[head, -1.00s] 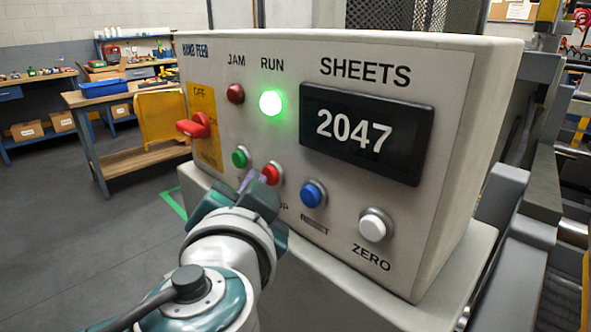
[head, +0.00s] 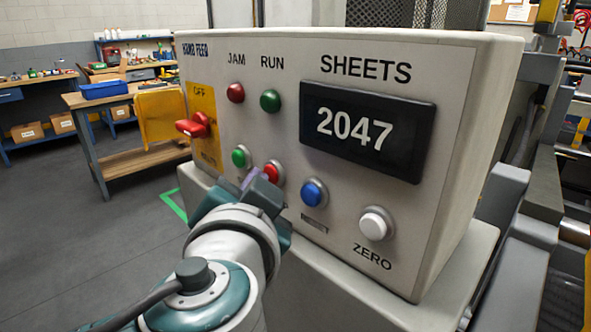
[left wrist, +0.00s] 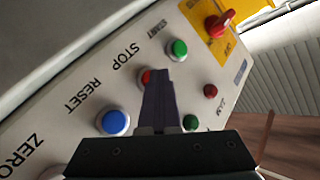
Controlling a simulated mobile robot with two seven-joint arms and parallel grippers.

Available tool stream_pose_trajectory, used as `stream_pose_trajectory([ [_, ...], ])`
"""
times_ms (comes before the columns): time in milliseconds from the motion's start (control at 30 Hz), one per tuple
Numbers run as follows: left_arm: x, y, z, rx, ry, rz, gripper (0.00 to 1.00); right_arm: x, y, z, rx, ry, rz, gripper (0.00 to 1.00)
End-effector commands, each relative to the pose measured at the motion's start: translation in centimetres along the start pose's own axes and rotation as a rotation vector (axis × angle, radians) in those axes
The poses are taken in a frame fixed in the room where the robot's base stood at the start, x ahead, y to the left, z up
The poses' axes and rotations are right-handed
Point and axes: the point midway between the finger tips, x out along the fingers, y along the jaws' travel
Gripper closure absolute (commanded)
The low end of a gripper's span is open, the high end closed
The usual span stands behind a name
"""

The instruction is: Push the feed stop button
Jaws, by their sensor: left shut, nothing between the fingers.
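The red button (head: 273,171) sits on the sloped grey panel between the green button (head: 241,156) and the blue button (head: 314,193). In the left wrist view the red button (left wrist: 147,76) lies by the word STOP, partly hidden behind my fingers. My left gripper (head: 254,179) is shut and empty, its tips at the red button; it also shows in the left wrist view (left wrist: 161,85). I cannot tell whether the tips touch the button. The RUN lamp (head: 270,101) is dark green, unlit. My right gripper is not in view.
The panel also carries a dark JAM lamp (head: 236,93), a red rotary switch (head: 194,125), a white ZERO button (head: 376,224) and a display (head: 366,130) reading 2047. A wooden bench (head: 130,160) stands behind at left. The floor at left is open.

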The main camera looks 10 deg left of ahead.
Motion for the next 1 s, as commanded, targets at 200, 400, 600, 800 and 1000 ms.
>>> stream_pose_trajectory([
  [200, -0.9, -0.7, 0.5, -0.001, 0.000, 0.001, 1.00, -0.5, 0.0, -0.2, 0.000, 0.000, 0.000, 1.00],
  [400, -1.1, -0.8, 0.7, 0.000, 0.001, 0.000, 1.00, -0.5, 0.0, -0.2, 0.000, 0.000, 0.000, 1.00],
  [600, -1.2, -0.9, 0.8, 0.000, 0.001, 0.000, 1.00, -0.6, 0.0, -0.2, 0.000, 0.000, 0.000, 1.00],
  [800, -2.3, -1.6, 1.5, 0.000, -0.002, 0.002, 1.00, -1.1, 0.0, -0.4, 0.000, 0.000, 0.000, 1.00],
  [1000, -3.7, -2.7, 2.6, 0.000, -0.002, 0.001, 1.00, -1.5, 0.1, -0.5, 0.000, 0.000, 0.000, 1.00],
])
